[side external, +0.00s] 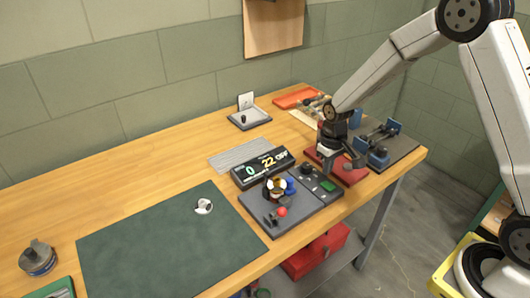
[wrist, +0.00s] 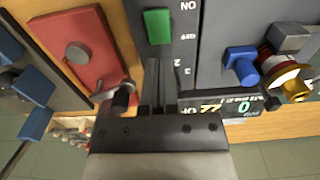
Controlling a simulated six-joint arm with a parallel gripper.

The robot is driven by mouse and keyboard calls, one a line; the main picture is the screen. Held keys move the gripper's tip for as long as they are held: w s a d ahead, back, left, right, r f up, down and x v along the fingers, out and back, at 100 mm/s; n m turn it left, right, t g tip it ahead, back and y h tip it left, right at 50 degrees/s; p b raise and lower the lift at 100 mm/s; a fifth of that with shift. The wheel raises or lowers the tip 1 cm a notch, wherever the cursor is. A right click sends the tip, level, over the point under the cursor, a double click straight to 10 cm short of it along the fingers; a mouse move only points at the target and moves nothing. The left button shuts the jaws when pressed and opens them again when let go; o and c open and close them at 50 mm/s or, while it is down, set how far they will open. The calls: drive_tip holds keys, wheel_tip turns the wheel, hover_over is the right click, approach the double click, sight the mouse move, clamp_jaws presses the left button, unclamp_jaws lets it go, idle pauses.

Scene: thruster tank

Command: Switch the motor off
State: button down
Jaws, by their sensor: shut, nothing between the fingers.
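The control panel (side external: 322,190) is a dark strip at the right of the grey thruster rig base (side external: 262,216). It carries a green rocker switch (side external: 328,186) and a black knob (side external: 307,169). In the wrist view the green switch (wrist: 157,26) is at the top centre, beyond my fingertips. A black display (side external: 262,168) behind the rig shows lit digits that look like 0 and 22, and text resembling OFF. My gripper (side external: 328,170) is above the right side of the panel, near a red plate. In the wrist view my gripper (wrist: 157,65) is shut and empty; it hides the panel's lower part.
The red plate (wrist: 80,42) with a grey knob lies beside the panel. A blue part and brass thruster parts (wrist: 283,75) stand on the other side. A blue-jawed fixture (side external: 378,157) is at the right. The green mat (side external: 150,245) is mostly clear.

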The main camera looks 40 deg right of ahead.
sight(327, 186)
drive_tip(key=shift+r, duration=1.5)
drive_tip(key=shift+s, duration=0.1)
drive_tip(key=s+a+r+t, duration=0.1)
drive_tip(key=s+a+r, duration=0.1)
drive_tip(key=s, duration=0.5)
drive_tip(key=s+a+r+t, duration=0.1)
drive_tip(key=s+a+r, duration=0.1)
drive_tip(key=s, duration=0.5)
drive_tip(key=shift+s+a+r+t, duration=0.2)
drive_tip(key=shift+s+r+t, duration=0.1)
drive_tip(key=shift+s+r, duration=0.1)
